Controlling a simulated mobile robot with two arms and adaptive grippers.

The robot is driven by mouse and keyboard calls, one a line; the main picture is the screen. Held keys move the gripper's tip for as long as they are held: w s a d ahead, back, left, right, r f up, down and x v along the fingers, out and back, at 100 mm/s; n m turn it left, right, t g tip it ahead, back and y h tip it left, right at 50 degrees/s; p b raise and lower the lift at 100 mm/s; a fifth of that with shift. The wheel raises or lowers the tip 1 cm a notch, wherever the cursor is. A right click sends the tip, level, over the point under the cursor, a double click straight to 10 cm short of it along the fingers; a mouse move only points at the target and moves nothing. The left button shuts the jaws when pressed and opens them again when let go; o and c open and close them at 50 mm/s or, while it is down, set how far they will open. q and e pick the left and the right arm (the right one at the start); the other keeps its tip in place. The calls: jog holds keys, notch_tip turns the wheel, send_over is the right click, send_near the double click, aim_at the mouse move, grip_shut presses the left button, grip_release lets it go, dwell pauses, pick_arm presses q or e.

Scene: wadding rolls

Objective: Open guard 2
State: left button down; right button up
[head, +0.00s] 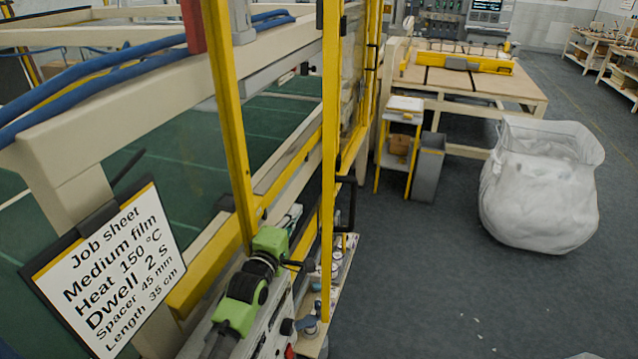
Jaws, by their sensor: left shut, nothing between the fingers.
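The machine has yellow-framed guards along its side. The nearer frame (331,170) has tall yellow uprights. A further yellow-framed clear panel (354,75) stands behind it. A black handle (347,203) shows beside the nearer frame's right upright. I see no guard number, so I cannot tell which one is guard 2. My left gripper (292,215), at the end of a green and black arm, is small and partly hidden, at the lower part of the nearer frame. It is shut with nothing seen in it, left of the handle. My right gripper is out of view.
A job sheet (112,275) hangs at the lower left. A narrow ledge with small fittings (335,285) runs below the guards. A small stand (403,115), a grey bin (428,165), a work table (490,85) and a white bag (540,190) stand beyond.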

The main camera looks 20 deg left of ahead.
pick_arm(q)
jog(key=w+d+b, duration=0.3)
jog(key=w+b, duration=0.3)
jog(key=w, duration=0.5)
jog(key=shift+d+r, duration=0.35)
jog(key=shift+r, duration=0.05)
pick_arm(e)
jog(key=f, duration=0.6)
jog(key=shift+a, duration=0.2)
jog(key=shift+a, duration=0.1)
